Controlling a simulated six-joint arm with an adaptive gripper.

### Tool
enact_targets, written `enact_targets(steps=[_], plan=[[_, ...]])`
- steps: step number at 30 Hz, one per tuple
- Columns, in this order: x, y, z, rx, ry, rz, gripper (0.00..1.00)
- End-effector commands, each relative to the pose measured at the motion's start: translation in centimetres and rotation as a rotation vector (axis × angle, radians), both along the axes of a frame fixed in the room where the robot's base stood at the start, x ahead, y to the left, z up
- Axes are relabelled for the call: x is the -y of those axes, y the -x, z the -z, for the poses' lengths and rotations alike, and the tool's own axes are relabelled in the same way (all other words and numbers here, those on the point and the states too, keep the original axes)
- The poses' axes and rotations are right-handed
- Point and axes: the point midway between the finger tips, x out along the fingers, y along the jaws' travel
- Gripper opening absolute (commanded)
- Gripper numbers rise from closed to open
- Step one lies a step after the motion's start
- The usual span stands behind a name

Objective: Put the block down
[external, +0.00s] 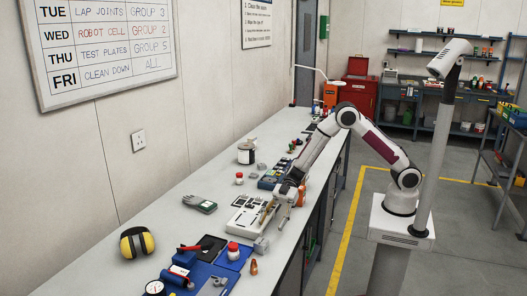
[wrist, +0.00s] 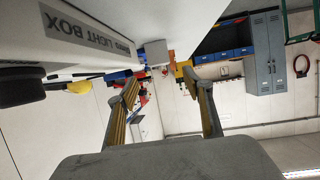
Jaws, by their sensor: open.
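My gripper (external: 276,216) is low over the bench at the near right end of a pale light box. In the wrist view my gripper (wrist: 160,84) has its two fingers wide apart, with nothing held between them. A small grey block (external: 261,245) sits on the bench near the front edge, just beyond the fingers on the near side. A light grey block-like shape (wrist: 157,52) shows past the fingertips in the wrist view, apart from them; it looks like the same block. Whether the block touches anything beside it is too small to tell.
The light box (external: 250,215) is right beside my gripper; its labelled side (wrist: 85,40) fills the wrist view's upper left. A red-lidded jar (external: 233,252) and a small copper-coloured piece (external: 254,267) stand near the block. Ear defenders (external: 137,243) lie farther left. Bare bench lies around the glove (external: 199,204).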

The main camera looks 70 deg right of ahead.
Motion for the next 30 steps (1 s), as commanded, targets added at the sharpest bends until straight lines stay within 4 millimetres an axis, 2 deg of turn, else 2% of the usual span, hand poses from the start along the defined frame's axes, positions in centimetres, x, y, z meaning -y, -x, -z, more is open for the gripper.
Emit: enact_targets(steps=[5,13,26,30], plan=[[-0.4,0.0,0.2,0.0,0.0,0.0,0.51],[-2.2,-0.2,0.9,0.0,0.001,0.001,0.51],[-2.5,-0.3,1.1,0.001,0.001,0.002,0.51],[-3.3,-0.3,1.4,0.001,0.001,0.0,0.51]])
